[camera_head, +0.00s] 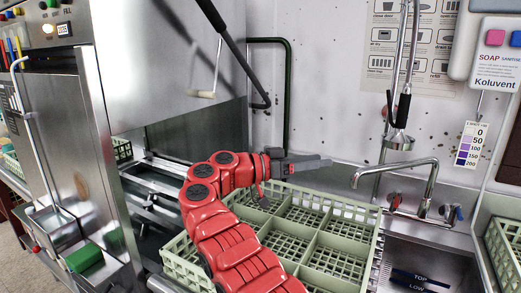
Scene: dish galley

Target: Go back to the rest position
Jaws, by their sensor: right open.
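My right gripper (308,163) is at the end of my red right arm (215,215), which comes up from the bottom of the picture. It is open and nothing shows in its jaws. It points to the right, above the back part of a pale green dish rack (352,211). The rack is divided into several compartments, and those in view look empty. My arm hides part of the rack's left side. My left gripper is not in the picture.
A steel dishwasher with a raised hood (170,60) stands at the left. A tap (425,165) and a hanging spray head (399,138) are at the right, above a sink (425,262). Another green rack (506,245) is at the right edge. A green block (84,256) lies at lower left.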

